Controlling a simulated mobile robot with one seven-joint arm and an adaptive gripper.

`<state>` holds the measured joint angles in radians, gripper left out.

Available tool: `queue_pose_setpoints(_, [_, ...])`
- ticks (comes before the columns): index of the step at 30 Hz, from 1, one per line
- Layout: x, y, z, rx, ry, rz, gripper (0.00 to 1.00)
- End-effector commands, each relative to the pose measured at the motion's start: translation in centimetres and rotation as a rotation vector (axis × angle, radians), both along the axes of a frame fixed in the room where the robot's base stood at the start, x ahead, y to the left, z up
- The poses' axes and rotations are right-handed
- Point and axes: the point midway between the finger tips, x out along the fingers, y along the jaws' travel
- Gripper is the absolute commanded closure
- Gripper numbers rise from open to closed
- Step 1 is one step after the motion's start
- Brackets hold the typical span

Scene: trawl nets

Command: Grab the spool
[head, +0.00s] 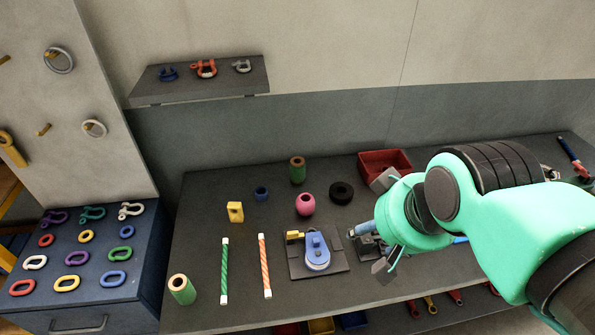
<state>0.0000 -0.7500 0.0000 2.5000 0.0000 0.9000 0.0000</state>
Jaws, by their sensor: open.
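Two green cylinders with tan tops look like spools. One spool (182,289) stands upright at the front left corner of the dark bench. The other spool (297,169) stands upright at the back, near the wall. My gripper (378,228) is open at the right, above the bench, with its grey fingers spread apart. It is well to the right of the front spool, and right of and nearer than the back spool. It touches neither of them. Part of a dark fixture behind the gripper is hidden by it.
Between lie a green striped rod (224,270), an orange striped rod (265,265) and a blue device on a dark plate (331,263). A yellow block (235,212), pink ball (305,204), black ring (341,192) and red bin (400,157) stand farther back. A shelf (200,85) overhangs behind.

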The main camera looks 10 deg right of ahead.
Motion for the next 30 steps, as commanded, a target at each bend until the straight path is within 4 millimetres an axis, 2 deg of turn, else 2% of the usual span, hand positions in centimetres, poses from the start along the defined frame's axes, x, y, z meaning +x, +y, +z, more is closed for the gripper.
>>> queue_pose_setpoints(1, [0.0,0.0,0.0,0.0,0.0,0.0,0.31])
queue_pose_setpoints(2, [0.0,0.0,0.0,0.0,0.0,0.0,0.26])
queue_pose_setpoints(11, [0.0,0.0,0.0,0.0,0.0,0.0,0.26])
queue_pose_setpoints(17, [0.8,0.0,0.6,0.0,0.006,-0.001,0.26])
queue_pose_setpoints(23, [3.1,0.1,2.2,0.003,0.027,-0.004,0.26])
queue_pose_setpoints(30, [7.8,0.3,4.6,0.008,0.064,-0.009,0.26])
